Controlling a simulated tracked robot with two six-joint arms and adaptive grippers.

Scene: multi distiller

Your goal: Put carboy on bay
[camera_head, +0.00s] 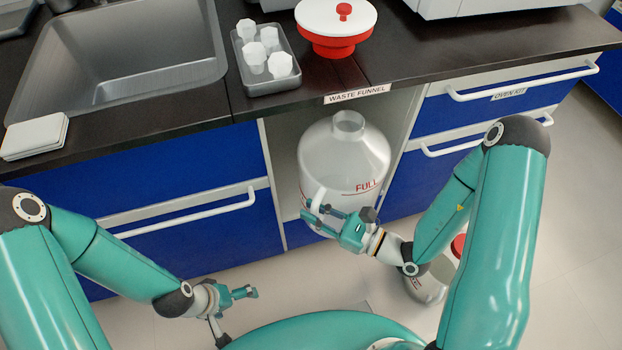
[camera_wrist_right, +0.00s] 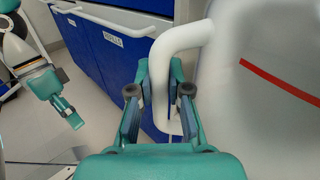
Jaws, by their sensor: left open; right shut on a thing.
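A large translucent white carboy (camera_head: 345,150) with an open neck and a red FULL mark stands upright in the opening of the bay (camera_head: 284,140), below the WASTE FUNNEL label. My right gripper (camera_head: 330,212) is at the front of the carboy, shut on its white handle; the right wrist view shows the handle (camera_wrist_right: 178,45) between the fingers (camera_wrist_right: 158,95). The carboy's base is partly hidden by my right gripper, so I cannot tell whether it rests on the bay floor. My left gripper (camera_head: 250,293) is open and empty, low over the floor at the left.
A second container with a red cap (camera_head: 458,246) stands on the floor, partly behind my right arm. Blue drawers (camera_head: 190,160) with white handles flank the bay. On the counter above are a red-and-white funnel (camera_head: 335,25), a grey tray (camera_head: 265,75) and a sink.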

